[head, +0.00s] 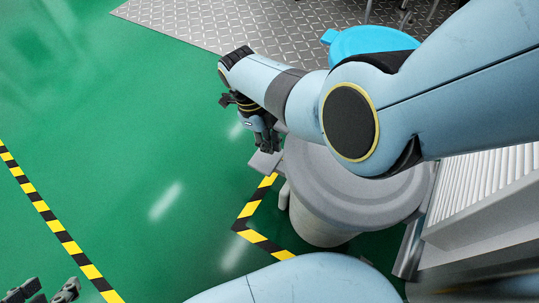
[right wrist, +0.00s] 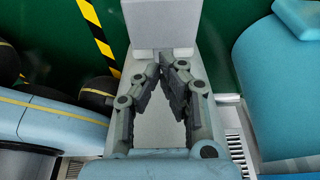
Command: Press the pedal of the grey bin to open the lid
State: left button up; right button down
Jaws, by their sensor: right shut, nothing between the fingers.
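The grey bin (head: 320,228) stands on the green floor, partly hidden by my right arm. Its round grey lid (head: 375,205) appears to lie flat on top. The flat light-grey pedal (head: 263,165) sticks out at the bin's left side. My right gripper (head: 268,149) is shut and empty, pointing down just above or at the pedal; I cannot tell whether it touches. In the right wrist view its fingertips (right wrist: 168,57) meet in front of a pale grey flat piece (right wrist: 160,22), probably the pedal. My left gripper (head: 47,290) is open and empty at the lower left corner.
A bright blue bin (head: 372,40) stands behind my right arm. A metal tread-plate floor (head: 225,25) lies at the back. A ribbed grey structure (head: 490,185) is close on the right. Yellow-black tape (head: 55,228) marks the green floor, which is clear on the left.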

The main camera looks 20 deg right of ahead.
aim_at(273, 162)
jog(key=x, duration=0.1)
jog(key=b+x, duration=0.1)
jog(key=shift+w+a+f+b, duration=0.1)
jog(key=shift+f+b, duration=0.2)
jog(key=shift+f, duration=0.2)
jog(key=shift+f+b, duration=0.35)
jog(key=shift+f, duration=0.15)
pick_arm(q)
jog(key=f+t, duration=0.2)
jog(key=s+t, duration=0.1)
jog(key=shift+s+d+f+t, duration=0.1)
jog(key=shift+d+f+t, duration=0.15)
jog(key=shift+f+t, duration=0.15)
pick_arm(e)
jog(key=shift+f, duration=0.25)
